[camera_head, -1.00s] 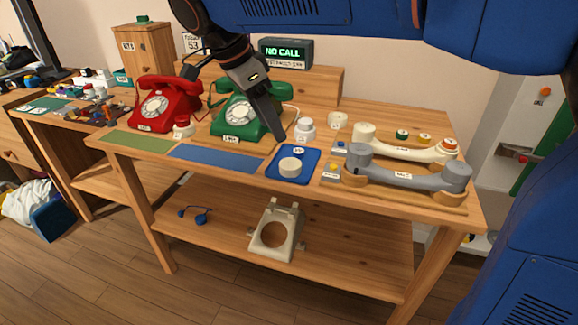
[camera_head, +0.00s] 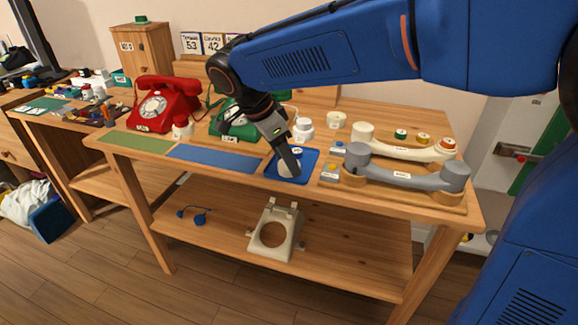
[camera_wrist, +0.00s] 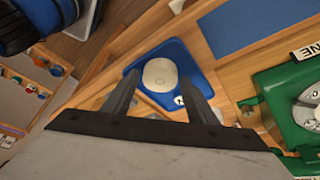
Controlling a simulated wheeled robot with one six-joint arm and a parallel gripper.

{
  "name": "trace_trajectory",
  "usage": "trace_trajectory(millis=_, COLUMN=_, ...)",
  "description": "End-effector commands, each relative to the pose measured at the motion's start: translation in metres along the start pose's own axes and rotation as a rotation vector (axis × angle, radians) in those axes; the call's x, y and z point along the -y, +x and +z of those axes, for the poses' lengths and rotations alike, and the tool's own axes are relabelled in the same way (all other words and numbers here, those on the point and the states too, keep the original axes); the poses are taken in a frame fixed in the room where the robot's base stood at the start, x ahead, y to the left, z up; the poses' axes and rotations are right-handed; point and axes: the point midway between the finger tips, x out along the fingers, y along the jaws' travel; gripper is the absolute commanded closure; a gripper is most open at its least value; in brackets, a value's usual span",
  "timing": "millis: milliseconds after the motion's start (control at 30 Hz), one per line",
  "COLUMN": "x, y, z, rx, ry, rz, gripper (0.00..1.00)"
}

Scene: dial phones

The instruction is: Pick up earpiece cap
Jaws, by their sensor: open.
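The earpiece cap appears to be the round cream cap (camera_wrist: 160,74) lying on a small blue tray (camera_wrist: 132,72) in the wrist view. In the head view the cap (camera_head: 285,168) is partly hidden behind my gripper, on the blue tray (camera_head: 308,163) near the table's front edge. My gripper (camera_head: 295,172) reaches down over the tray. In the wrist view my gripper (camera_wrist: 158,82) is open, its two dark fingers apart on either side of the cap in the picture. Nothing is between the fingers that they touch, as far as I can see.
A green phone (camera_head: 238,118) and a red phone (camera_head: 165,103) stand to the left. Grey (camera_head: 405,174) and cream (camera_head: 400,146) handsets lie to the right. A white round part (camera_head: 303,130) stands just behind the tray. A blue mat (camera_head: 215,158) lies left of it.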

Motion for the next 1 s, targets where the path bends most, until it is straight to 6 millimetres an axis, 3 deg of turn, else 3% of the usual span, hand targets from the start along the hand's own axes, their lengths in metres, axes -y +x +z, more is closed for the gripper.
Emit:
trace_trajectory(millis=267, x=0.0, y=0.004, z=0.0, rx=0.001, ry=0.0, rz=-0.001, gripper=0.48)
trace_trajectory(millis=300, x=0.0, y=0.004, z=0.0, rx=0.001, ry=0.0, rz=-0.001, gripper=0.5)
trace_trajectory(millis=400, x=0.0, y=0.004, z=0.0, rx=0.001, ry=0.0, rz=-0.001, gripper=0.74)
trace_trajectory(millis=433, x=0.0, y=0.004, z=0.0, rx=0.001, ry=0.0, rz=-0.001, gripper=0.75)
trace_trajectory(millis=767, x=0.0, y=0.001, z=-0.001, rx=0.001, ry=0.001, rz=-0.001, gripper=0.75)
trace_trajectory(millis=1000, x=0.001, y=-0.029, z=-0.014, rx=0.001, ry=0.001, rz=-0.003, gripper=0.75)
